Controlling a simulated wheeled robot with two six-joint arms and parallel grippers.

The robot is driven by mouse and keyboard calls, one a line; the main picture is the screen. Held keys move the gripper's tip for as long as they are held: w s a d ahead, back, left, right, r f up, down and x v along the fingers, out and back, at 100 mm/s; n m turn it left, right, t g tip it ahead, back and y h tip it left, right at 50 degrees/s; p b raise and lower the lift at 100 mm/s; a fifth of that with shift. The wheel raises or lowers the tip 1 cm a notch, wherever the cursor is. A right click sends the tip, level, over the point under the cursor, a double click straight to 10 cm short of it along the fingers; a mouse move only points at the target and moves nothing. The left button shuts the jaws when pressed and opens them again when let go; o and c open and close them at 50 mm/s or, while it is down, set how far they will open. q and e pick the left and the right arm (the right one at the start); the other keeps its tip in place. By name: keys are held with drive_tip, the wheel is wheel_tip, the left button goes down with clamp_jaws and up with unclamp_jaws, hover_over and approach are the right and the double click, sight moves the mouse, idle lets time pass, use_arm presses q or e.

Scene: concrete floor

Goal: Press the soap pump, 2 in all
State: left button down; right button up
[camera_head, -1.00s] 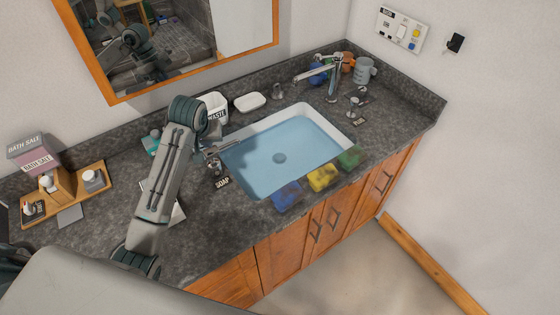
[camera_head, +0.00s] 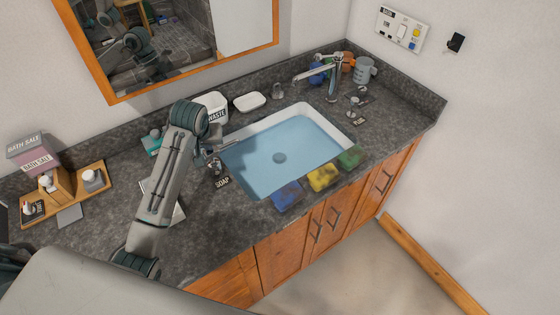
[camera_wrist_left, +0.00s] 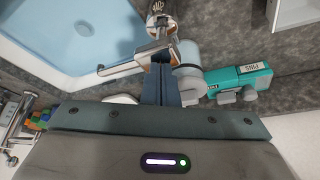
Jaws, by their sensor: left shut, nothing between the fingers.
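The metal soap pump (camera_head: 219,167) stands on the dark counter at the basin's left edge, by a SOAP label (camera_head: 222,183). In the left wrist view the pump (camera_wrist_left: 146,56) shows its spout pointing left toward the basin. My left gripper (camera_head: 211,153) is over the pump, partly hidden by its own arm in the head view. In the left wrist view its fingers (camera_wrist_left: 160,72) are shut and empty, with their tips at the pump head. I cannot tell whether they touch it. My right gripper is not in view.
The water-filled basin (camera_head: 262,178) lies to the right, with blue (camera_head: 287,195), yellow (camera_head: 322,178) and green (camera_head: 350,158) sponges along its front.

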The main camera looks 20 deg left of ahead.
use_arm(q)
drive_tip(key=shift+f, duration=1)
drive_tip(key=shift+r, duration=0.2)
drive_tip(key=shift+r+p, duration=0.5)
drive_tip(key=shift+r, duration=1)
drive_tip(key=shift+f, duration=0.1)
